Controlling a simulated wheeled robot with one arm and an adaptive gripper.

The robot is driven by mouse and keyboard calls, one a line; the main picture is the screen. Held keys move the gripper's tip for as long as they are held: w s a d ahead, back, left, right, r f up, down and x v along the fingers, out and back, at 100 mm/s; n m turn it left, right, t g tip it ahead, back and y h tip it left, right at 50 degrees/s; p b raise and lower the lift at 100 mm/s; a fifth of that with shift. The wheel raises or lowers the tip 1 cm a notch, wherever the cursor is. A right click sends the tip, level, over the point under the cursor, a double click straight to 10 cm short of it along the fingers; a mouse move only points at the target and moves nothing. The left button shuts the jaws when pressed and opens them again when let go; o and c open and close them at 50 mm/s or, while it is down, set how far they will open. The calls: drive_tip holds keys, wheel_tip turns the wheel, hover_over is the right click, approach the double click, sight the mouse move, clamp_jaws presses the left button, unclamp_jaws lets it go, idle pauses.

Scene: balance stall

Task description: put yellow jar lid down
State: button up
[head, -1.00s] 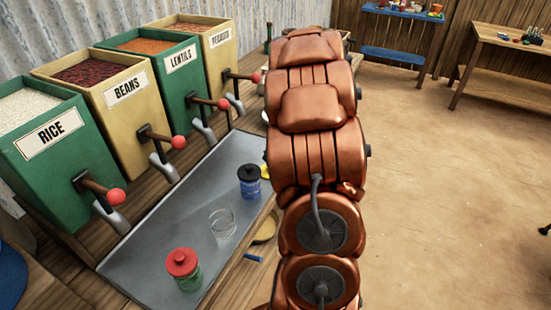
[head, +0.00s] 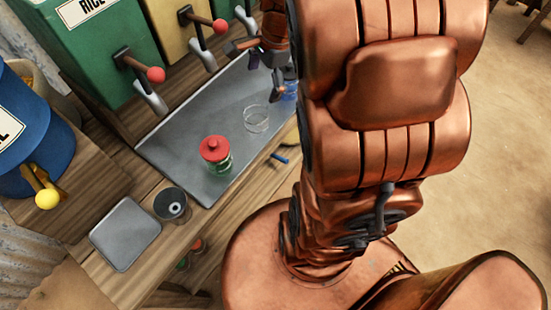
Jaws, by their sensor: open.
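I cannot make out a yellow jar lid for certain. A yellowish round thing (head: 291,134) shows only in part at the tray's right edge, cut off by my arm; I cannot tell what it is. My gripper (head: 265,80) is open above the metal tray (head: 185,132), and I see nothing between its fingers. A clear jar without a lid (head: 257,119) stands on the tray just below my gripper in the picture. A jar with a red lid (head: 215,154) stands to its left. A blue jar (head: 290,90) is mostly hidden behind my gripper and arm.
Dispensers with red-knobbed levers, including the green rice one (head: 100,50), line the back. A blue dispenser (head: 35,130) stands left. A scale plate (head: 125,233) and a dark round cup (head: 171,205) sit in front. A small blue stick (head: 279,159) lies near the tray.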

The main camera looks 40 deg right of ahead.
drive_tip(key=s+a+r+n+g+h, duration=0.1)
drive_tip(key=s+a+n, duration=0.5)
drive_tip(key=s+n, duration=0.3)
drive_tip(key=s+a+n+g+h, duration=0.1)
drive_tip(key=s+a+n, duration=0.4)
drive_tip(key=s+n, duration=0.5)
drive_tip(key=shift+s+a+r+n+g, duration=0.35)
drive_tip(key=shift+s+r+g, duration=0.1)
drive_tip(key=shift+g, duration=0.25)
drive_tip(key=shift+c, duration=0.4)
